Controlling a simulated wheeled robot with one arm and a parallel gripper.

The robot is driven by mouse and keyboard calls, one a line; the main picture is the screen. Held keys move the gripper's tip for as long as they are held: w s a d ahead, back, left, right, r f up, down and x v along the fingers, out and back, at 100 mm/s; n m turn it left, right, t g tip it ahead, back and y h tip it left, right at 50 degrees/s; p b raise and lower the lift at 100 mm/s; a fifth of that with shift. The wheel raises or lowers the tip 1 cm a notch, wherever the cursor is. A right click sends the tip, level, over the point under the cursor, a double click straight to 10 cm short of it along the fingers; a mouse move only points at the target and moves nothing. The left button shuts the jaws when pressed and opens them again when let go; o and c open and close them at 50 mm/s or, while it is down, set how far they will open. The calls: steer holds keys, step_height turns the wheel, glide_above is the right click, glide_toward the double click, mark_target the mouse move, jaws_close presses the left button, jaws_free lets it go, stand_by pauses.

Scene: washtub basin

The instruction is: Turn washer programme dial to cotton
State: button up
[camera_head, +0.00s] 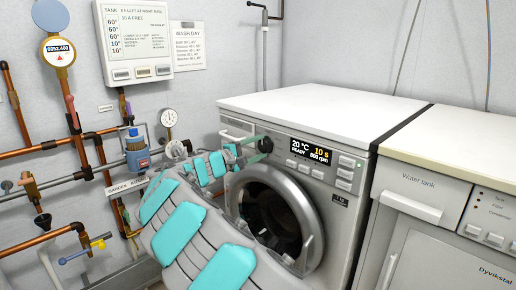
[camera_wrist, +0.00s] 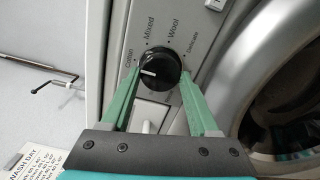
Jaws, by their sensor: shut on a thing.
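The washer (camera_head: 330,113) is a white front-loader with a round door (camera_head: 275,215). Its black programme dial (camera_wrist: 165,62) is at the panel's upper left and also shows in the head view (camera_head: 265,145). The dial's white pointer mark points left, a little below the Cotton label (camera_wrist: 128,57). Mixed, Wool and Delicate are printed clockwise from there; the lower markings are partly hidden. My gripper (camera_wrist: 158,80) has its green fingers on either side of the dial, shut on it. The washer display (camera_head: 311,150) reads 20 °C, READY, 10 s, 800 rpm.
Buttons (camera_head: 305,168) sit below the display. A water tank unit (camera_head: 430,200) stands to the right. Copper pipes, gauges and valves (camera_head: 138,150) line the wall at left. A notice board (camera_head: 135,40) hangs above.

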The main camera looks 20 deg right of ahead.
steer(key=o, duration=1.4)
steer(key=shift+c, duration=0.2)
steer(key=v, duration=0.8)
steer(key=shift+b, duration=0.3)
